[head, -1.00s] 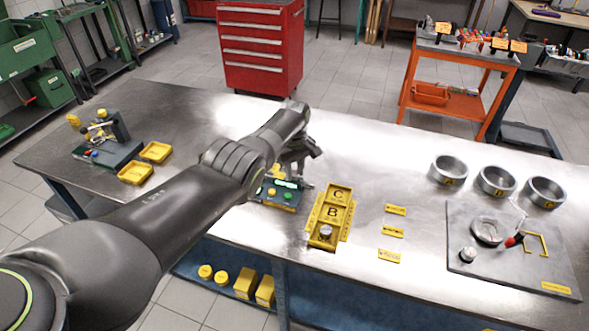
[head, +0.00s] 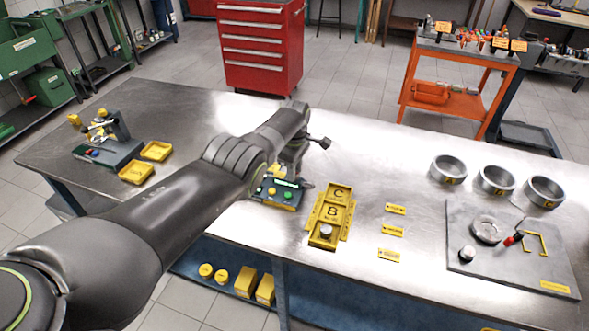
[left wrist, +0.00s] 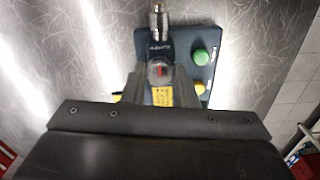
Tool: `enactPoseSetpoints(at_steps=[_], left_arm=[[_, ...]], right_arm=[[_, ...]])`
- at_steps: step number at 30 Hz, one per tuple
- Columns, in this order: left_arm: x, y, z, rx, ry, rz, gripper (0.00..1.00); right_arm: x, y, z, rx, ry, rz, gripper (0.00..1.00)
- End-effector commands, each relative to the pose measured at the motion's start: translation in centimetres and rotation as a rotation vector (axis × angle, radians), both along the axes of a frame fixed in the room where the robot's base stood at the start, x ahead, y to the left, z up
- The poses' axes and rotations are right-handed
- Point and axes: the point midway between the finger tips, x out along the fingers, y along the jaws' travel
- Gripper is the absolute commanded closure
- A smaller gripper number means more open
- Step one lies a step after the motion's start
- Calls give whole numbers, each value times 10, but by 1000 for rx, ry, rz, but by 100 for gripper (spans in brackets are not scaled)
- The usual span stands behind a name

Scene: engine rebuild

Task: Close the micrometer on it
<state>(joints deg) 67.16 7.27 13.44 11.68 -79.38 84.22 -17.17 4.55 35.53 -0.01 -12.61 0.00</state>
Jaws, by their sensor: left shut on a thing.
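A small dark blue bench instrument (head: 277,196) with green and yellow buttons stands at the middle of the metal table; it appears to be the micrometer. It also shows in the left wrist view (left wrist: 181,48), with a silver cylinder (left wrist: 158,22) at the top and a dark round knob with a red mark (left wrist: 160,72) below it. My left gripper (head: 287,176) is at this instrument, its fingers (left wrist: 160,92) closed around the knob end. The fingers' contact and the measuring gap are partly hidden. My right gripper is not in view.
A yellow lettered tray (head: 345,214) stands just right of the instrument. Yellow labels (head: 392,232), a grey plate (head: 515,272) and several metal rings (head: 448,170) are farther right. Another device (head: 108,152) and yellow bins (head: 136,173) are at left. The table's front edge is close.

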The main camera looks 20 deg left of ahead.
Motion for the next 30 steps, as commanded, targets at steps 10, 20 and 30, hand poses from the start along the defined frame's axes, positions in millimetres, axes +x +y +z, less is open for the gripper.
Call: enactPoseSetpoints(at_steps=[10, 20, 30], left_arm=[[2, 0, 2, 0, -5, 3, 97], [1, 0, 1, 0, -2, 3, 52], [1, 0, 19, -1, -3, 2, 52]], right_arm=[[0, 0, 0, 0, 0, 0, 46], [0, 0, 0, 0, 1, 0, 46], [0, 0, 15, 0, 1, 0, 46]])
